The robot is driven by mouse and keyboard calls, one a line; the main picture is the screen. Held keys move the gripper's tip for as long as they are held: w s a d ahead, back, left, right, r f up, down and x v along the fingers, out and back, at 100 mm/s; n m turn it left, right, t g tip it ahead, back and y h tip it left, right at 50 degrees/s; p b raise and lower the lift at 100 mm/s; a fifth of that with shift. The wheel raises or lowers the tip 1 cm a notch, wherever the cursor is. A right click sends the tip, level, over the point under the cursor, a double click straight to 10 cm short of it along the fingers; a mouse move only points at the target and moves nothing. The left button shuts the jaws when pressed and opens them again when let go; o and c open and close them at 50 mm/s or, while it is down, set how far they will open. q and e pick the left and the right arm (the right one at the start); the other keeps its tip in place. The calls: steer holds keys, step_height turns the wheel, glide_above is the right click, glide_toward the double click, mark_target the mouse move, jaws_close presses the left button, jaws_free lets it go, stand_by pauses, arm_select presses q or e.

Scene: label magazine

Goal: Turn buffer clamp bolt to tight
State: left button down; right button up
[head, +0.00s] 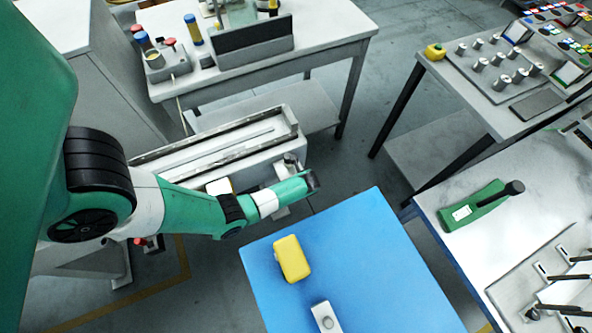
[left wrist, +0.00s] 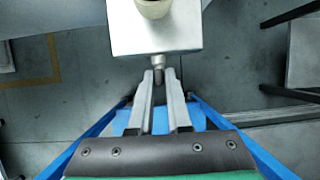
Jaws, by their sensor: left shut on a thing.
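In the left wrist view, the buffer clamp bolt (left wrist: 158,61) sticks out of the near side of a grey metal block (left wrist: 133,34). In the head view, my green left arm reaches in from the left and ends beside the pale machine with a long rail (head: 225,150). The fingers and bolt are not clear there. My right gripper is in neither view.
A blue-topped table (head: 375,265) stands just right of my left arm, with a yellow block (head: 292,259) and a small grey device (head: 326,318) on it. A green tool (head: 478,207) lies on the right bench. A white table (head: 330,40) stands behind.

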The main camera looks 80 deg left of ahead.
arm_select(q)
steer(key=shift+w+f+g+b, duration=0.1)
steer(key=shift+w+g+b, duration=0.15)
steer(key=shift+g+b, duration=0.35)
steer(key=shift+w+a+m+g+h+b, duration=0.1)
steer(key=shift+m+g+h+b, duration=0.15)
steer(key=shift+g+b, duration=0.8)
steer(key=shift+w+m+g+h+b, duration=0.1)
steer(key=shift+m+g+h+b, duration=0.15)
steer(key=shift+g+b, duration=0.75)
steer(key=shift+t, duration=0.25)
steer(key=c, duration=0.9)
jaws_free()
